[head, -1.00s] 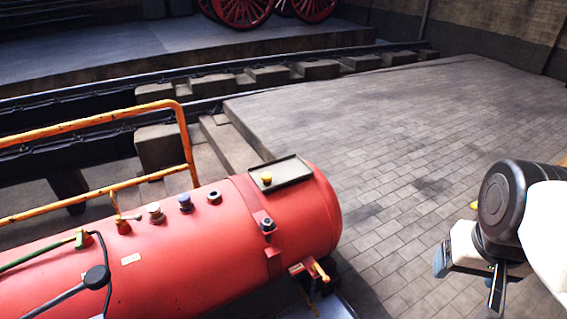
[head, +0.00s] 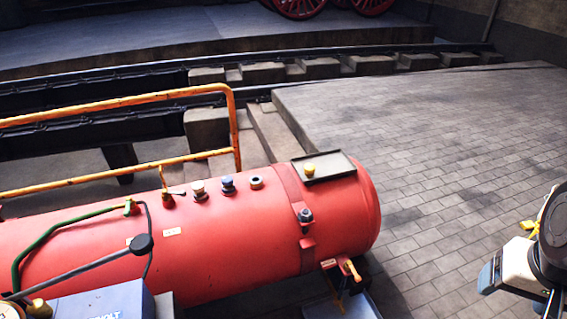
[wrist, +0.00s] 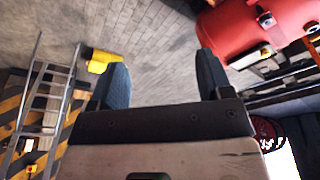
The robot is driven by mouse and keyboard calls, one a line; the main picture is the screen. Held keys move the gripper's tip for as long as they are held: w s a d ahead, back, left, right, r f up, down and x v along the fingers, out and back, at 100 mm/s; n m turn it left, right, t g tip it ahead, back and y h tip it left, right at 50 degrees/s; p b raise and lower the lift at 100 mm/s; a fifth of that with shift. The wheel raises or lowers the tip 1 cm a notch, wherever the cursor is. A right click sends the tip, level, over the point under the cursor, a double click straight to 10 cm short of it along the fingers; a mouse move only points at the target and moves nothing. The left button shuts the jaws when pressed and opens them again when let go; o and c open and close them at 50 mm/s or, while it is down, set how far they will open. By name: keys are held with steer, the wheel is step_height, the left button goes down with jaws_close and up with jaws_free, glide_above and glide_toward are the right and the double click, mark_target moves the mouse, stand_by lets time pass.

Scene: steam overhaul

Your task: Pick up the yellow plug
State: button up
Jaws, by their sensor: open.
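The yellow plug (head: 310,170) is a small knob standing in a shallow dark tray (head: 340,168) on top of the red tank (head: 240,235), near its right end. My gripper (head: 520,290) is at the lower right of the head view, over the paved floor, well to the right of the tank and apart from the plug. In the wrist view my gripper (wrist: 163,72) has its two blue-grey fingers spread wide with nothing between them. The red tank also shows at the wrist view's upper right (wrist: 235,28); I cannot make out the plug there.
A blue plug (head: 228,184) and other fittings stand left of the tray. An orange railing (head: 120,103) runs behind the tank. A blue box (head: 100,304) is at the front left. The wrist view shows a yellow object (wrist: 100,60) and a metal ladder (wrist: 45,105). The paved floor is open.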

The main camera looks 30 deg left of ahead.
steer(key=shift+c, duration=0.7)
